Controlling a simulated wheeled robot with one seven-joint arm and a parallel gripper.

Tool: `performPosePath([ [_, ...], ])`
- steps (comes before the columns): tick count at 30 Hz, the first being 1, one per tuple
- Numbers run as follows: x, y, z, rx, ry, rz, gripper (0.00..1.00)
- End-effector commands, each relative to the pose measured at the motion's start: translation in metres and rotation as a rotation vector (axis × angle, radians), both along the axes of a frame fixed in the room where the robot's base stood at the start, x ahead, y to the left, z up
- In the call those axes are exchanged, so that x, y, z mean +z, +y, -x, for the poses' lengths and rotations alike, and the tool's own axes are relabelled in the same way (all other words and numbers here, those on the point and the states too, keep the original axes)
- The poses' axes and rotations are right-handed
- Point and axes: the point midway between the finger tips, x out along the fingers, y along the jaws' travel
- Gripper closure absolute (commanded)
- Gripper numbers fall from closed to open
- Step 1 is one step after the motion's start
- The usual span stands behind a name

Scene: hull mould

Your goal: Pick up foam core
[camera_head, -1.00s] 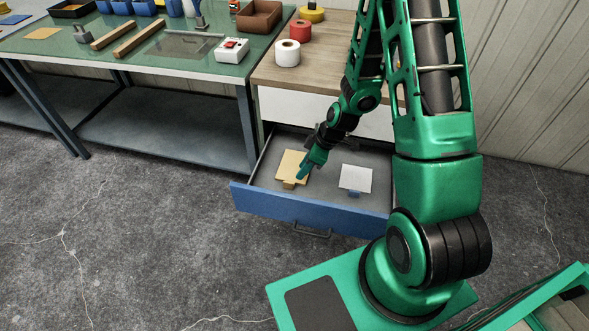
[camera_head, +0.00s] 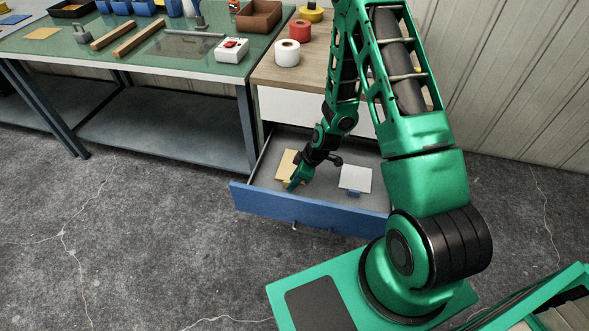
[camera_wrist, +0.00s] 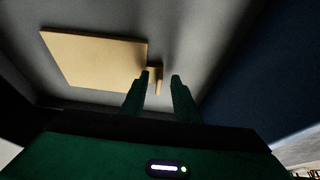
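The foam core is most likely the flat tan-yellow sheet (camera_head: 287,160) lying in the left part of the open drawer (camera_head: 310,205). It has a small tab or block at its near edge; the wrist view shows the sheet (camera_wrist: 95,58) with this tab (camera_wrist: 157,75) at its right side. My gripper (camera_head: 292,186) is low inside the drawer over the sheet's near edge and hides part of it. In the wrist view my gripper (camera_wrist: 158,78) has its two fingers apart, with the tab appearing between the fingertips. Contact cannot be told.
A white sheet (camera_head: 356,178) with a blue tab lies to the right in the drawer. The drawer's blue front stands close to my gripper. A wooden-topped cabinet (camera_head: 290,76) with tape rolls and a green-topped workbench (camera_head: 130,55) stand behind.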

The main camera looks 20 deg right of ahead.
Motion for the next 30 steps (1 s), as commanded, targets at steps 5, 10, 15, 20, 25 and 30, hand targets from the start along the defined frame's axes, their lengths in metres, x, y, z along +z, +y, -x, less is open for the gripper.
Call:
performPosePath([
  [5,-0.001,0.001,0.000,0.000,0.000,0.000,0.72],
  [10,-0.001,0.000,0.000,0.000,0.000,0.000,0.98],
  [15,-0.001,0.001,0.000,0.000,0.000,0.000,1.00],
  [20,0.000,0.000,0.000,0.000,0.000,0.000,1.00],
  [25,0.004,0.000,-0.001,0.001,-0.002,0.000,1.00],
  [30,0.019,0.000,-0.001,0.000,-0.002,0.001,1.00],
])
